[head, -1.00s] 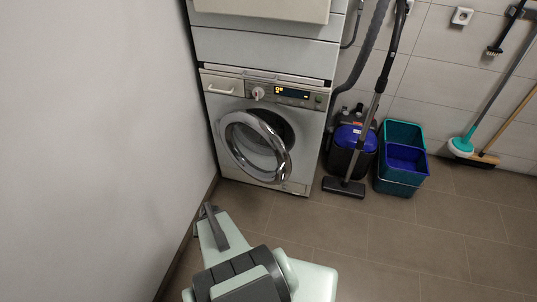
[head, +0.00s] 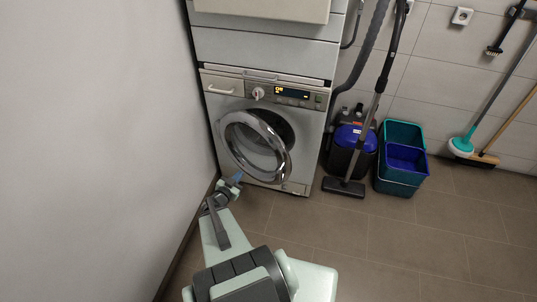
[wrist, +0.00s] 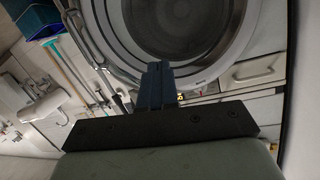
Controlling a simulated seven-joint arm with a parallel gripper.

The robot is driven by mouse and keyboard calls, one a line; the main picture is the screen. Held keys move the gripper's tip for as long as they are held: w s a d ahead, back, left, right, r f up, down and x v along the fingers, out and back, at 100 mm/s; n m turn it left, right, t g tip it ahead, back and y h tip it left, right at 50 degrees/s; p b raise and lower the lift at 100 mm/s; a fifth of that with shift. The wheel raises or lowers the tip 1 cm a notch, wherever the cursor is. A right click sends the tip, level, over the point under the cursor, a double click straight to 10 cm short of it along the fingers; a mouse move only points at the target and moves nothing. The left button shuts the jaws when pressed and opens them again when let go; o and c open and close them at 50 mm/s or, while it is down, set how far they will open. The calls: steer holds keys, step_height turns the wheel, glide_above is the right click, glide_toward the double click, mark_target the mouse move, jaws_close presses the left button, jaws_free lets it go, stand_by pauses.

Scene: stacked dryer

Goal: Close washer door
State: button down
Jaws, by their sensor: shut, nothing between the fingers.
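The washer (head: 305,130) stands against the back wall with its round, chrome-rimmed glass door (head: 245,150) ajar in the head view. Part of the dark drum opening shows behind the door's upper right. My gripper (head: 238,177) is low and just left of the door's lower edge; I cannot tell whether it touches the rim. In the wrist view, my blue fingers (wrist: 157,75) are together and empty, pointing at the large round door and opening area, which fills the upper middle. A chrome rim (wrist: 92,42) shows left of the fingers.
A plain wall (head: 100,130) runs close along the left of my arm. A vacuum cleaner (head: 352,150) and teal and blue buckets (head: 403,158) stand right of the washer. Brooms hang further right. The tiled floor (head: 400,235) in front is clear.

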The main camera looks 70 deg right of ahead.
steer(key=s+r+g+h, duration=0.1)
steer(key=s+r+g, duration=0.3)
steer(key=s+g, duration=0.1)
glide_toward(284, 150)
steer(key=d, duration=0.1)
steer(key=w+d, duration=0.1)
steer(key=d, duration=0.3)
steer(key=shift+w+d, duration=0.15)
steer(key=shift+w, duration=0.25)
steer(key=s+d+n+t+h, duration=0.1)
steer(key=s+d, duration=0.4)
steer(key=d, duration=1)
steer(key=shift+t, duration=0.9)
steer(key=shift+s+d, duration=0.15)
steer(key=shift+d, duration=0.1)
steer(key=a, duration=1.5)
steer(key=shift+a, duration=0.45)
